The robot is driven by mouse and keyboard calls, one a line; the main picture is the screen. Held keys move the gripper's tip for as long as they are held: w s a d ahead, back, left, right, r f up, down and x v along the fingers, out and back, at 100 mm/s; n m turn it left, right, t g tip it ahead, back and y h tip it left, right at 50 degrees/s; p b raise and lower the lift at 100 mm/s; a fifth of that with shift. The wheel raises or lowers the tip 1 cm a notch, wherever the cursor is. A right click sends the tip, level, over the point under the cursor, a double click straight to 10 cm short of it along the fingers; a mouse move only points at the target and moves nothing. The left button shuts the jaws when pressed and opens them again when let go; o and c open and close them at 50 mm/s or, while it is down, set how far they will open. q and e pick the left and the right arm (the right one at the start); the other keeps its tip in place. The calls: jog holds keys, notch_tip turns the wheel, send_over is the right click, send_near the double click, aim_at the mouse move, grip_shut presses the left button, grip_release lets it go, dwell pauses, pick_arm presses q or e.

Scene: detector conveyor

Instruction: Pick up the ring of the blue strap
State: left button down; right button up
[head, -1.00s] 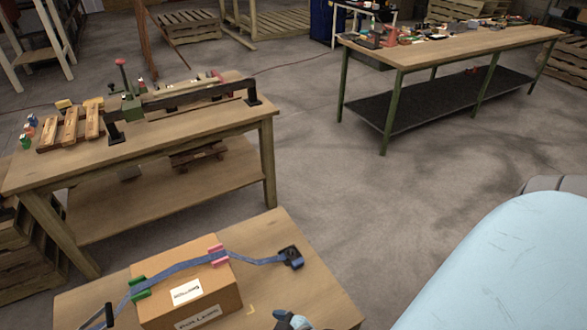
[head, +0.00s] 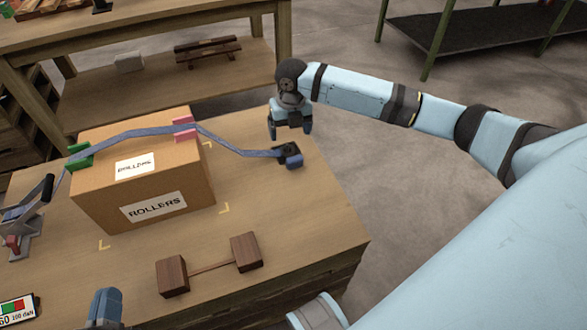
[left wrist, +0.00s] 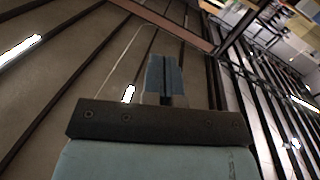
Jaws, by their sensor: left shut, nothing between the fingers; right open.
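The blue strap (head: 140,132) runs over a cardboard box (head: 140,190) labelled "ROLLERS". Its right end lies on the table at a small black and blue end fitting (head: 288,155); a separate ring shape cannot be made out there. Its left end runs to a ratchet-like handle (head: 30,210). My right gripper (head: 290,130) is open and empty, fingers down, just behind and above the black fitting, apart from it. My left gripper (head: 105,308) shows at the bottom edge, in front of the box. In the left wrist view its fingers (left wrist: 163,72) are shut with nothing between.
Green (head: 80,155) and pink (head: 184,128) edge guards sit under the strap on the box. A wooden dumbbell-shaped piece (head: 210,267) lies on the table (head: 310,215) in front. A small gauge card (head: 18,308) is at lower left. Another workbench (head: 180,30) stands behind.

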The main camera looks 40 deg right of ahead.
aim_at(294, 157)
jog(key=shift+n, duration=0.5)
jog(key=f+b, duration=0.1)
jog(key=f, duration=0.1)
jog(key=d+f+b, duration=0.1)
jog(key=f, duration=0.2)
jog(key=f+b, duration=0.1)
jog(key=f, duration=0.1)
jog(key=shift+w+d+f, duration=0.15)
jog(key=shift+d+f, duration=0.1)
jog(key=shift+f, duration=0.15)
notch_tip(294, 157, down, 6)
jog(key=b, duration=0.3)
jog(key=shift+w+d+r, duration=0.1)
jog(key=shift+r, duration=0.15)
pick_arm(q)
jog(key=shift+d+f+m+h, duration=0.3)
jog(key=shift+d+f+h, duration=0.5)
jog(key=shift+d, duration=0.1)
pick_arm(e)
jog(key=c, duration=1.1)
